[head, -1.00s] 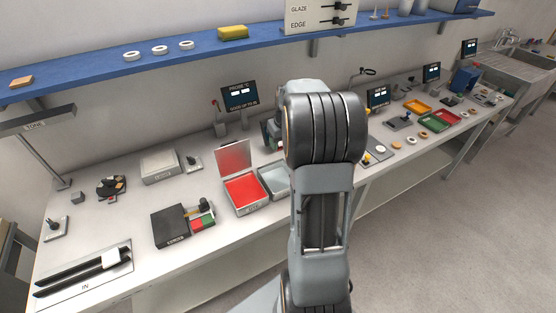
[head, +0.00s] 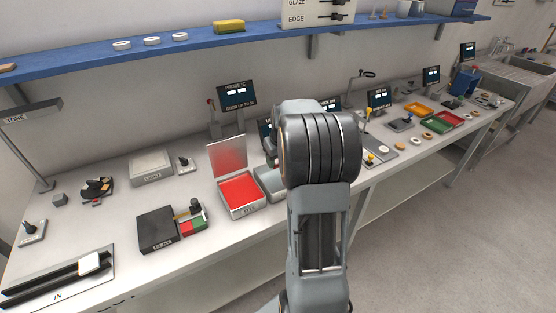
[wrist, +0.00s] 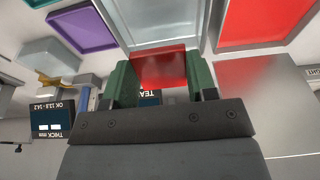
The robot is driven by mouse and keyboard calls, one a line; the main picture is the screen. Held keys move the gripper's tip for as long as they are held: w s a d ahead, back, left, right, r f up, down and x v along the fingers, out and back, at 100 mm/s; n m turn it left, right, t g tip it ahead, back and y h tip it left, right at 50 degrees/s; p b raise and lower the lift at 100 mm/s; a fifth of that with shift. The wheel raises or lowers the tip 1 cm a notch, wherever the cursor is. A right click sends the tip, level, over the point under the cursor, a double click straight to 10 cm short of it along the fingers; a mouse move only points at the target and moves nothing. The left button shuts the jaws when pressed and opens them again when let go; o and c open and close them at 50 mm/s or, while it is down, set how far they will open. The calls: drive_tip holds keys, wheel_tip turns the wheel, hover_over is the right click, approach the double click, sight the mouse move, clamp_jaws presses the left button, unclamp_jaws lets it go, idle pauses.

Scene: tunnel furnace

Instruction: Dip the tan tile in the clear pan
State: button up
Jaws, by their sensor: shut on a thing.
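My gripper (wrist: 160,75) has dark green fingers, shut on a tile (wrist: 158,66) whose visible face is glossy red; no tan shows on it. The clear pan (wrist: 165,22) is a pale grey, open pan just beyond the tile in the wrist view. The tile overlaps its near end in the picture; I cannot tell the height between them. In the head view, the clear pan (head: 268,181) shows beside the red pan (head: 240,189), partly hidden by my arm. My gripper and the tile are hidden there.
The red pan (wrist: 262,18) lies right of the clear pan in the wrist view, with its raised lid (wrist: 265,100) nearby. A purple pan (wrist: 82,30) lies to the left. A display (wrist: 52,120) stands at lower left. A black box (head: 158,230) stands on the bench.

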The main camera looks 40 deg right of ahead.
sight(277, 184)
drive_tip(key=shift+s+f+b+x, duration=0.1)
drive_tip(key=shift+s+b+x, duration=0.2)
drive_tip(key=shift+b+x, duration=1.05)
drive_tip(key=shift+s+f+b+x, duration=0.1)
drive_tip(key=shift+s+b+x, duration=0.25)
drive_tip(key=shift+b+x, duration=1)
drive_tip(key=shift+s+b+x, duration=0.3)
drive_tip(key=shift+b+x, duration=0.4)
drive_tip(key=shift+x, duration=1.25)
drive_tip(key=shift+a+r, duration=0.15)
drive_tip(key=shift+w+r+p+v, duration=0.1)
drive_tip(key=shift+w+p+v, duration=0.25)
drive_tip(key=shift+p+v, duration=1.05)
drive_tip(key=shift+w+r+p+v, duration=0.1)
drive_tip(key=shift+w+p+v, duration=0.2)
drive_tip(key=shift+p+v, duration=1.1)
drive_tip(key=shift+w+p+v, duration=0.35)
drive_tip(key=shift+p+v, duration=0.5)
drive_tip(key=shift+v, duration=1.1)
